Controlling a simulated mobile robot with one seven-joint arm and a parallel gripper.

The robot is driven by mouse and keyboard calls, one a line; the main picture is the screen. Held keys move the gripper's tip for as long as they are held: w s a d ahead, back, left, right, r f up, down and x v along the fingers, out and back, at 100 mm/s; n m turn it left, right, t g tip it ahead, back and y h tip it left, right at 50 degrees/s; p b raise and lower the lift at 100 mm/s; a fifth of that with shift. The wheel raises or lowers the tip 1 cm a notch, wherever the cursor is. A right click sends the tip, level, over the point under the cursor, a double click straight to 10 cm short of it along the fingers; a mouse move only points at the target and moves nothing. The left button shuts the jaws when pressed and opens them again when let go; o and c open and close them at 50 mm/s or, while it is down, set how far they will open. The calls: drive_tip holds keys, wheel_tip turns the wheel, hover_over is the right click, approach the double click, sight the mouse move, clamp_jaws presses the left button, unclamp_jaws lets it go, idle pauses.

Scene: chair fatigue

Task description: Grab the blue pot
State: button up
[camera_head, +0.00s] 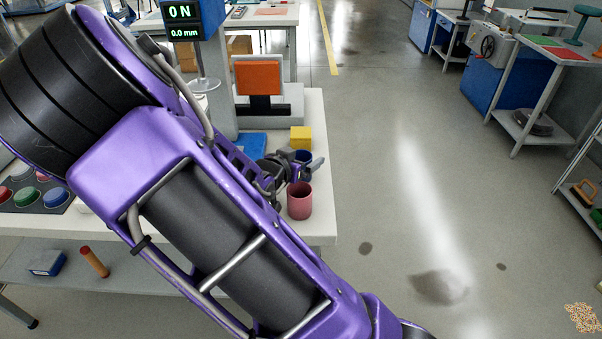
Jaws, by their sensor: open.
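A small dark blue pot (303,157) stands near the right edge of the white table, in front of a yellow block. My gripper (303,169) is open at the pot, with one finger reaching out to its right. The gripper hides part of the pot, and I cannot tell whether the fingers touch it. My purple arm crosses the view and covers much of the table.
A dull red pot (299,201) stands just in front of my gripper, near the table's right edge. The yellow block (301,137) is close behind. A test machine with an orange pad (258,77) stands farther back.

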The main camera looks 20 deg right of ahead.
sight(305, 155)
drive_tip(key=shift+b+x, duration=0.35)
drive_tip(key=shift+x, duration=1.2)
drive_tip(key=c, duration=1.4)
